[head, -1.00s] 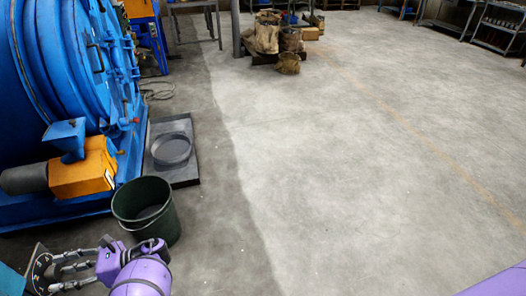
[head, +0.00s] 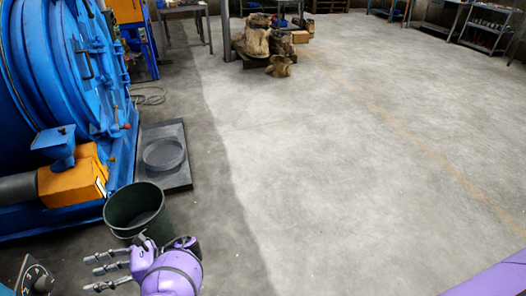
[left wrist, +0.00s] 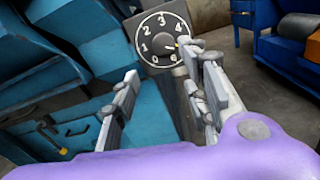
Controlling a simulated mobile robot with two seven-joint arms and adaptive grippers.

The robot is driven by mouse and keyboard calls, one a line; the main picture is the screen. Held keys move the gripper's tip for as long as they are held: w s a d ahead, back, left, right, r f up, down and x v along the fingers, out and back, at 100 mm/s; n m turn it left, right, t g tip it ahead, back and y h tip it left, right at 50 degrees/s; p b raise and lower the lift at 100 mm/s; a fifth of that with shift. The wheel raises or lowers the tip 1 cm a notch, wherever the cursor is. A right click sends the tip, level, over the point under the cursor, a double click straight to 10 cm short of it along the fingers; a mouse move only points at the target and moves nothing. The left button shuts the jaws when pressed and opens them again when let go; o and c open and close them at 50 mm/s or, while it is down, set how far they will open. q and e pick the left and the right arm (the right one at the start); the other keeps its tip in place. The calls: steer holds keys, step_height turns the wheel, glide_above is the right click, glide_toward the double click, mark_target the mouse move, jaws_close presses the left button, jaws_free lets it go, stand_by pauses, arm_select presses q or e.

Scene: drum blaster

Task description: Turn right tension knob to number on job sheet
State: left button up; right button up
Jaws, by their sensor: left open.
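The dial plate also shows at the lower left of the head view (head: 35,275), cut off by the frame. My left gripper (head: 92,271) is open and empty, its fingers pointing toward the dial but apart from it in the head view. I see no job sheet. My right gripper is out of view.
A dark green bucket (head: 135,211) stands just beyond my left gripper. Behind it are a grey slab (head: 175,143) with a round pan and a large blue machine (head: 60,60) with an orange motor (head: 75,180). The concrete floor to the right is clear.

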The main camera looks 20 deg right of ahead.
arm_select(q)
steer(key=shift+s+d, duration=0.15)
steer(key=shift+d, duration=0.65)
steer(key=shift+o, duration=0.2)
steer(key=m+b, duration=0.4)
steer(key=b, duration=1)
glide_toward(49, 285)
steer(key=a, duration=0.9)
steer(key=shift+w, duration=0.25)
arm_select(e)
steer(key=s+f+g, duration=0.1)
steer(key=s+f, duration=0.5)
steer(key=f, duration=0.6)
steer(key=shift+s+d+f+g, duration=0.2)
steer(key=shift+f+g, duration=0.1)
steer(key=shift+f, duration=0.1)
